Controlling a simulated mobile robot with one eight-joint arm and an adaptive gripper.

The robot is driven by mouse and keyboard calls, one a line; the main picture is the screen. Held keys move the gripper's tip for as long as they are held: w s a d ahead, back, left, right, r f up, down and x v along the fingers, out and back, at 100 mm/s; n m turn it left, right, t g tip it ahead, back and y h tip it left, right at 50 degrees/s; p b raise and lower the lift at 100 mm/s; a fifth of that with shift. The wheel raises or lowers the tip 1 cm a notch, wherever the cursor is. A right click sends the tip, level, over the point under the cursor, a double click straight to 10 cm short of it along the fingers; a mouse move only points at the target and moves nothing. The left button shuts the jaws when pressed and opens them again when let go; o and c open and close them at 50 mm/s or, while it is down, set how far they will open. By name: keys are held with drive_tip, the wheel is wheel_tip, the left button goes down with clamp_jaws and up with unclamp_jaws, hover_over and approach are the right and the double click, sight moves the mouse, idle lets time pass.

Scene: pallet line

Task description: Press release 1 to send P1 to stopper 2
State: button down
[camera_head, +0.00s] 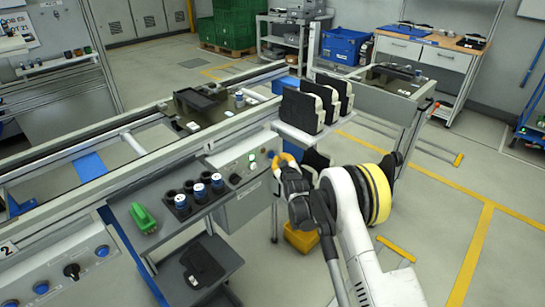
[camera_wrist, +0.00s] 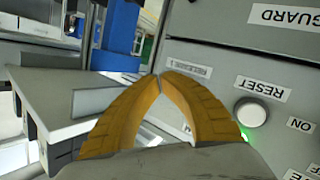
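The grey control box (camera_head: 238,205) is fixed to the front of the line and carries several small buttons, some lit green (camera_head: 252,157). My gripper (camera_head: 285,158) is at the box's right end; its yellow fingers meet at the tips (camera_wrist: 158,76) and hold nothing visible. In the wrist view an upside-down label that seems to read RELEASE 1 (camera_wrist: 188,70) is just behind the fingertips. Its button is not visible, perhaps hidden by the fingers; contact cannot be told. A dark pallet (camera_head: 200,105) sits on the conveyor; I cannot read whether it is P1.
A white button (camera_wrist: 250,112) with a green glow sits beside the RESET label (camera_wrist: 262,88). A shelf with black upright parts (camera_head: 302,112) stands right behind my gripper. A side table (camera_head: 150,220) holds a green part (camera_head: 143,217) and blue-topped cylinders. The floor at right is open.

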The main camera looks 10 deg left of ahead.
drive_tip(key=shift+a, duration=0.1)
drive_tip(key=shift+w+a, duration=0.25)
drive_tip(key=shift+w+a, duration=0.3)
drive_tip(key=shift+a, duration=0.1)
idle(0.9)
idle(0.5)
drive_tip(key=shift+s+d, duration=0.55)
drive_tip(key=shift+d, duration=0.15)
